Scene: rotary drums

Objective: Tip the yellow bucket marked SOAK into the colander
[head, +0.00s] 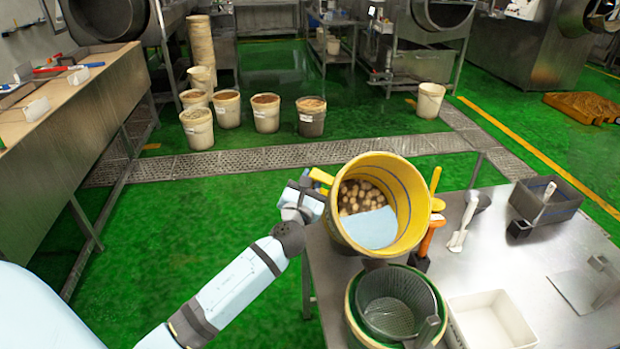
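The yellow bucket (408,244) is tilted at the table's left edge, its mouth turned toward me. Inside are several round brown pieces (352,192) and a flat pale blue patch (370,229), perhaps liquid. No SOAK mark shows. My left gripper (313,194) is at the bucket's left side, by a yellow lug, and appears shut on it; its fingertips are partly hidden. The metal mesh colander (392,316) sits in a green-lined pail just below and in front of the bucket's lower rim. My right gripper is not in view.
On the steel table (478,262) are a white tray (492,322), a grey bin (548,200), an orange-handled tool (431,236) and white-handled tools (463,224). Several pails stand on the green floor behind. A steel bench (75,135) is at left.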

